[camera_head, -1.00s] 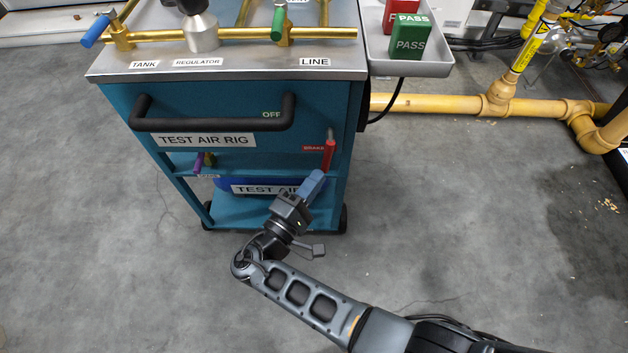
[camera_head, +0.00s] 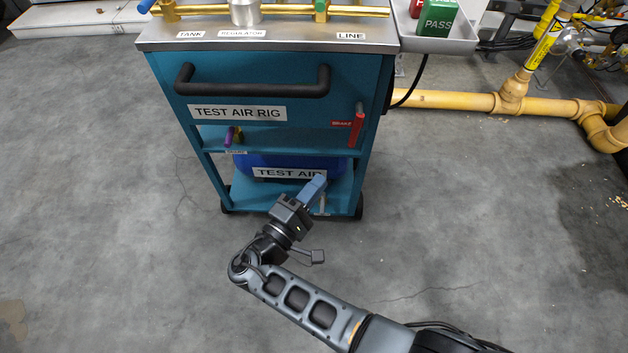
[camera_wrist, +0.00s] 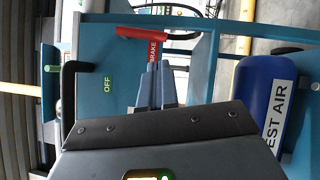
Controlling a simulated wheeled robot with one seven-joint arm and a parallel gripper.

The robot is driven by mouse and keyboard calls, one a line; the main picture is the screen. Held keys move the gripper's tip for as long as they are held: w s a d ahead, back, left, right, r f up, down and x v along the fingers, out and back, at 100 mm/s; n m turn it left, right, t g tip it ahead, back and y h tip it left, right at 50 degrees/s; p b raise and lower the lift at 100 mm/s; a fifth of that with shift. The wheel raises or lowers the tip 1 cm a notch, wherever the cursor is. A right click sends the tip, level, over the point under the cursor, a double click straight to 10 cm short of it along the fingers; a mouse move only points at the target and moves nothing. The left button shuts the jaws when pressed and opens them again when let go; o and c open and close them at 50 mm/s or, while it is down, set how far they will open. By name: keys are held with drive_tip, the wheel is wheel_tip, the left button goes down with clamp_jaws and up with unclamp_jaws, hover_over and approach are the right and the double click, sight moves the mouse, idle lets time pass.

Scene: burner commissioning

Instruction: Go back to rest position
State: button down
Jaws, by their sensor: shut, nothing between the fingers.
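My gripper (camera_head: 315,188) is shut and empty, its blue-grey fingers together, in front of the lower part of the teal test air rig cart (camera_head: 372,85). In the head view the fingertips overlap the right end of the blue tank (camera_head: 262,162) labelled TEST AIR; I cannot tell the gap. The wrist view shows the closed fingers (camera_wrist: 158,75) below the red brake handle (camera_wrist: 140,34) in the picture, with no visible grip on it. The red brake handle also hangs at the cart's right side in the head view (camera_head: 356,130).
The cart has a black push handle (camera_head: 252,88) and a purple-handled valve (camera_head: 229,136). A grey tray (camera_head: 440,42) at its right holds a green PASS block (camera_head: 437,22). A yellow pipe (camera_head: 460,101) runs along the floor at right. The grey floor (camera_head: 500,220) around is clear.

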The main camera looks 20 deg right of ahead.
drive_tip(key=s+d+f+g+y, duration=0.2)
drive_tip(key=s+d+f+y, duration=0.25)
drive_tip(key=s+f, duration=0.4)
drive_tip(key=s+d+f+g+y, duration=0.25)
drive_tip(key=s+f+y, duration=0.25)
drive_tip(key=s+f, duration=0.4)
drive_tip(key=s+r+m+y, duration=0.2)
drive_tip(key=s+r+y, duration=0.15)
drive_tip(key=s, duration=0.55)
drive_tip(key=s+r+m+t+y, duration=0.2)
drive_tip(key=s+r, duration=0.2)
drive_tip(key=r, duration=0.4)
drive_tip(key=s+r+m+t+y, duration=0.2)
drive_tip(key=s+r, duration=0.1)
drive_tip(key=r, duration=0.5)
wheel_tip(320, 180, up, 31)
drive_tip(key=s+d+m+t+h+p, duration=0.1)
drive_tip(key=s+d+m+t+p, duration=0.1)
drive_tip(key=p, duration=1.3)
drive_tip(key=shift+d+r+m+t, duration=0.15)
drive_tip(key=shift+d+m+t, duration=0.1)
drive_tip(key=shift+m+t, duration=0.6)
